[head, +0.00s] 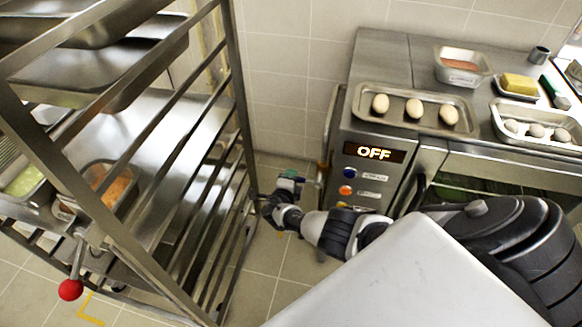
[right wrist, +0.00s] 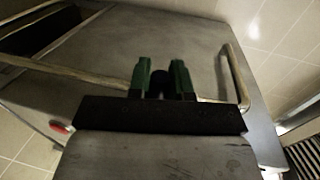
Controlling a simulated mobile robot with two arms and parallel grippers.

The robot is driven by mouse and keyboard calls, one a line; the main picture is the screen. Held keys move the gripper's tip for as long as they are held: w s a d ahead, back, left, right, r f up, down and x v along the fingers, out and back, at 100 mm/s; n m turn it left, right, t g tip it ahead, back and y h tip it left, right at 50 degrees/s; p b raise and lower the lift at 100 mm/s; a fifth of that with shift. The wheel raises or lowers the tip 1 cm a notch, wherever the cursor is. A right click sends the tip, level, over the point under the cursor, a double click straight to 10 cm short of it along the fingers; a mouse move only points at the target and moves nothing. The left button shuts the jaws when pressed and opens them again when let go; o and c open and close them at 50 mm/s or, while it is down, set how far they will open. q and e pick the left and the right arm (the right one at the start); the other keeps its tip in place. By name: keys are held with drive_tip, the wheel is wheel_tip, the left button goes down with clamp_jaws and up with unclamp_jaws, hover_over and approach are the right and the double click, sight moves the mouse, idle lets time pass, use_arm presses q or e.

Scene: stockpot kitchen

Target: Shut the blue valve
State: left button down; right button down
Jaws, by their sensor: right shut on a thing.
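My right gripper (head: 291,178) reaches into the gap between the rack and the steel appliance, low beside the appliance's left side. In the right wrist view its green-tipped fingers (right wrist: 161,75) are close together around a small dark piece (right wrist: 160,86), which I take to be the handle of the blue valve. A small bluish part (head: 299,180) shows at the fingertips in the head view. The fingers hide most of the valve, so I cannot tell its handle's angle. My left gripper is not in view.
The steel appliance (head: 390,75) has a lit OFF display (head: 374,152) and blue, orange and white controls. A tray of eggs (head: 362,104) sits on top. A metal rack (head: 232,110) with trays stands close on the left. Tiled floor (head: 265,265) shows between them.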

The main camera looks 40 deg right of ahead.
drive_tip(key=c, duration=1.3)
unclamp_jaws()
drive_tip(key=shift+f, duration=0.1)
drive_tip(key=shift+s+a+r+p, duration=0.25)
drive_tip(key=shift+s+a+p, duration=0.1)
drive_tip(key=shift+p, duration=0.1)
drive_tip(key=p+v, duration=0.4)
drive_tip(key=v, duration=0.5)
drive_tip(key=shift+s+a, duration=0.25)
drive_tip(key=shift+a, duration=0.05)
